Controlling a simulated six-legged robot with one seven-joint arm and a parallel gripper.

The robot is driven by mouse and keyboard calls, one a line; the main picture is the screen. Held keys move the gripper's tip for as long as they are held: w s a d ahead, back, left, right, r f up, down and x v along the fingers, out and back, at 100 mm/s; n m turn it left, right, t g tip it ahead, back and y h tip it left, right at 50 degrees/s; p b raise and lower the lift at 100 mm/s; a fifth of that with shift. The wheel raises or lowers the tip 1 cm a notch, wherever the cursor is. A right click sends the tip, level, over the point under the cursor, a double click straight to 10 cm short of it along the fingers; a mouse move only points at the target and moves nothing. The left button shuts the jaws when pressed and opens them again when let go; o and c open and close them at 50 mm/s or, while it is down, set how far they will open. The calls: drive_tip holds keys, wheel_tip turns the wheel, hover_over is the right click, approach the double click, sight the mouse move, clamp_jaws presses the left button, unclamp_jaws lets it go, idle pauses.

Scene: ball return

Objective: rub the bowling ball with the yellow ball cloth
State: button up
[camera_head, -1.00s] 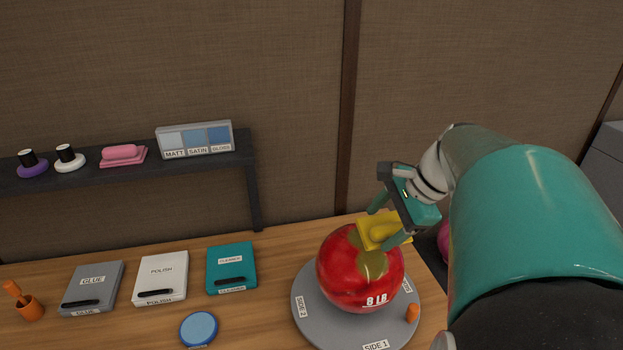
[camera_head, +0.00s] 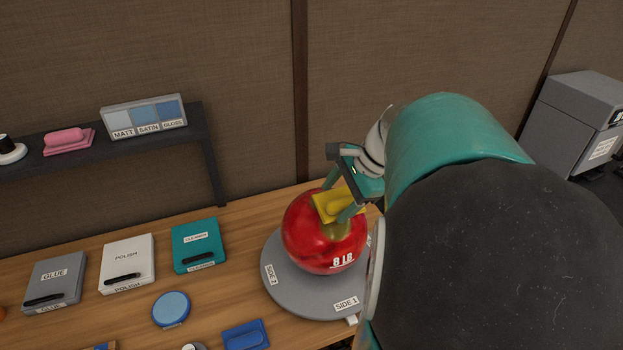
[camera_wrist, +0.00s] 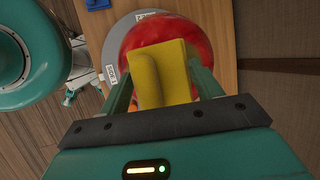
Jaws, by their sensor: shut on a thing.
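The red bowling ball (camera_head: 318,248), marked "8 LB", sits on a round grey turntable (camera_head: 285,297) with SIDE labels. A dull olive-yellow smear shows on its upper front, below the cloth. My gripper (camera_head: 340,207) is shut on the yellow ball cloth (camera_head: 326,208) by its raised grip, at the top of the ball. The cloth appears to lie against the ball. In the wrist view the cloth (camera_wrist: 172,68) sits between my two fingers and covers much of the ball (camera_wrist: 150,32).
Glue (camera_head: 56,280), polish (camera_head: 127,262) and cleaner (camera_head: 199,243) cases stand left on the wooden table. A round blue pad (camera_head: 171,309) and a blue block (camera_head: 246,335) lie in front. A dark shelf (camera_head: 160,143) stands behind. A grey cabinet (camera_head: 565,120) is at far right.

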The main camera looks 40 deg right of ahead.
sight(326, 206)
drive_tip(key=shift+w+f, duration=0.3)
drive_tip(key=shift+f, duration=0.65)
idle(0.4)
drive_tip(key=shift+w+a, duration=0.2)
drive_tip(key=shift+a, duration=0.4)
drive_tip(key=shift+w+a, duration=0.15)
drive_tip(key=shift+a, duration=0.45)
drive_tip(key=shift+s+d+f, duration=0.1)
drive_tip(key=shift+s+d, duration=0.1)
drive_tip(key=shift+d, duration=0.45)
drive_tip(key=shift+s+d+f, duration=0.1)
drive_tip(key=shift+s+d, duration=0.05)
drive_tip(key=shift+d, duration=0.5)
drive_tip(key=shift+w+a+r, duration=0.1)
drive_tip(key=shift+w+a, duration=0.1)
drive_tip(key=shift+a, duration=0.45)
drive_tip(key=shift+w+a, duration=0.15)
drive_tip(key=shift+a, duration=0.5)
drive_tip(key=shift+s+d+r, duration=0.1)
drive_tip(key=shift+s+d, duration=0.1)
drive_tip(key=shift+d, duration=0.45)
drive_tip(key=shift+s+d+r, duration=0.1)
drive_tip(key=shift+s+d, duration=0.05)
drive_tip(key=shift+d, duration=0.45)
drive_tip(key=shift+w+a+f, duration=0.1)
drive_tip(key=shift+w+a, duration=0.1)
drive_tip(key=shift+a, duration=0.45)
drive_tip(key=shift+w+a+f, duration=0.1)
drive_tip(key=shift+w+a, duration=0.05)
drive_tip(key=shift+a, duration=0.45)
